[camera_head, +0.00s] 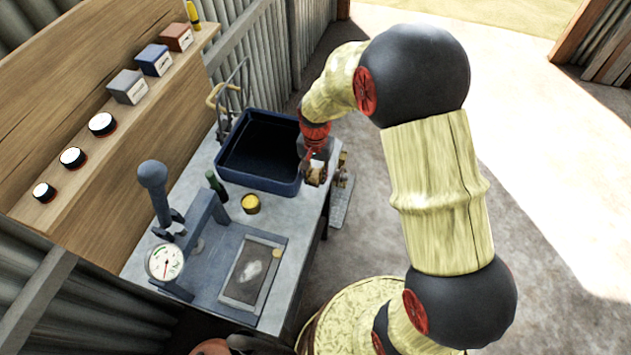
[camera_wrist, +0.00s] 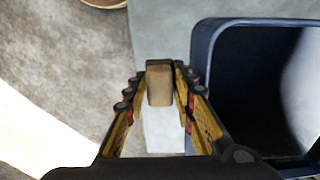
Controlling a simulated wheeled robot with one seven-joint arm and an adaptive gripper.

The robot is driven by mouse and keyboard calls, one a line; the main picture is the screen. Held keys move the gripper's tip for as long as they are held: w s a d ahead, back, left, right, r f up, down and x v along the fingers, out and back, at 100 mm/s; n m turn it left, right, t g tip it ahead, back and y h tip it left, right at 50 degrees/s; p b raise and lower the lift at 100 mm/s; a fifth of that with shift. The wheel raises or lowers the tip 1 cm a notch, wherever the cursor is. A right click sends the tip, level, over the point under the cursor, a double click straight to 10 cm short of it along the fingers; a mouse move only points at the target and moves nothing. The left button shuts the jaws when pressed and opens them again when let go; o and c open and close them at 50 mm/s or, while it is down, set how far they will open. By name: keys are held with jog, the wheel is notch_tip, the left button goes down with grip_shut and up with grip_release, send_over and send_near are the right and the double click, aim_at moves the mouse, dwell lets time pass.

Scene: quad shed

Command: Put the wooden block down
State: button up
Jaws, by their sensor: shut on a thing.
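The wooden block (camera_wrist: 160,86) is a small brown piece between the fingers of my gripper (camera_wrist: 158,88) in the wrist view. My gripper is shut on it. In the head view my gripper (camera_head: 314,176) is at the right edge of the grey workbench, next to the blue tray. The block (camera_head: 317,174) shows there as a small brown patch, partly covered by the fingers. I cannot tell whether the block touches the bench.
The blue tray (camera_head: 228,175) stands just left of my gripper. A white patch (camera_wrist: 163,130) lies below the block in the wrist view.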

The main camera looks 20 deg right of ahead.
aim_at(315, 181)
notch_tip(315, 181, down, 3)
jog(key=shift+f, duration=0.1)
